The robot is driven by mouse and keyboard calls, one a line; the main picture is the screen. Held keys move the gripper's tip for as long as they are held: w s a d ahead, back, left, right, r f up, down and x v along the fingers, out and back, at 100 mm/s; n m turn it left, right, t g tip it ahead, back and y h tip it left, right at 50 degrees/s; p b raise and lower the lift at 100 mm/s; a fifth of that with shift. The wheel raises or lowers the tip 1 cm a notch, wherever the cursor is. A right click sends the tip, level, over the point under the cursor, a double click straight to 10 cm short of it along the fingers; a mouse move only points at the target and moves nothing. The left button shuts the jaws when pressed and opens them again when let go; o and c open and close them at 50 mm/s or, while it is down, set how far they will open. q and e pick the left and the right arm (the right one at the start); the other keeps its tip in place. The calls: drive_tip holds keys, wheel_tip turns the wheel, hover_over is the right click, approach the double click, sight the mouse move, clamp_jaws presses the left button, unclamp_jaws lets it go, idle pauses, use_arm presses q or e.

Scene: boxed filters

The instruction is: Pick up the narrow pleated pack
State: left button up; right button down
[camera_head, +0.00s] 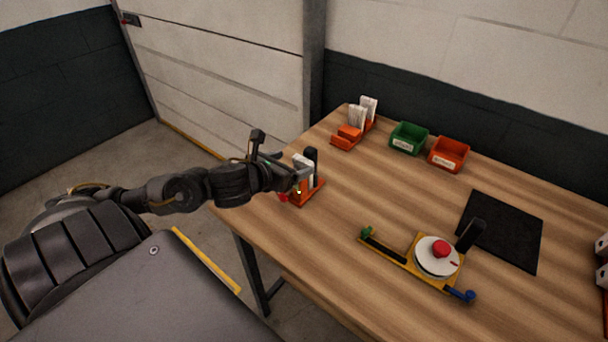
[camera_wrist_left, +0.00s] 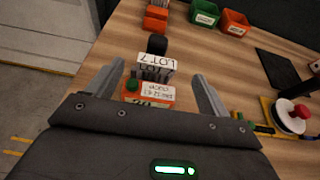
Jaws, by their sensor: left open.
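A white pack with a pleated side and a "LOT 7" label (camera_wrist_left: 156,66) stands in an orange holder (camera_wrist_left: 163,104). In the head view the holder (camera_head: 308,194) is at the table's left edge, with the white pack (camera_head: 304,162) in it. A dark upright post (camera_head: 311,154) rises behind the pack. My left gripper (camera_head: 287,171) is open at the holder. In the left wrist view its fingers (camera_wrist_left: 157,70) lie left and right of the pack, with gaps on both sides. I cannot tell its depth relative to the pack. My right gripper is not in view.
Another orange holder (camera_head: 345,141) with white packs (camera_head: 357,116) stands farther back. Green (camera_head: 408,139) and orange (camera_head: 449,155) bins are beside it. A yellow fixture with a red-knobbed disc (camera_head: 437,257) and a black mat (camera_head: 507,228) lie right. The middle tabletop is clear.

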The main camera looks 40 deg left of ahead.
use_arm(q)
drive_tip(key=x, duration=0.2)
drive_tip(key=p+x, duration=0.1)
drive_tip(key=x, duration=0.1)
drive_tip(key=shift+w+a+f, duration=0.1)
drive_tip(key=shift+a+f, duration=0.05)
drive_tip(key=shift+f, duration=0.25)
drive_tip(key=shift+w+f, duration=0.15)
drive_tip(key=shift+w, duration=0.1)
drive_tip(key=shift+s, duration=0.1)
drive_tip(key=c, duration=1.4)
drive_tip(key=shift+r, duration=0.25)
wheel_tip(320, 180, up, 17)
drive_tip(key=p, duration=0.9)
hover_over(301, 162)
drive_tip(key=shift+s+r, duration=0.25)
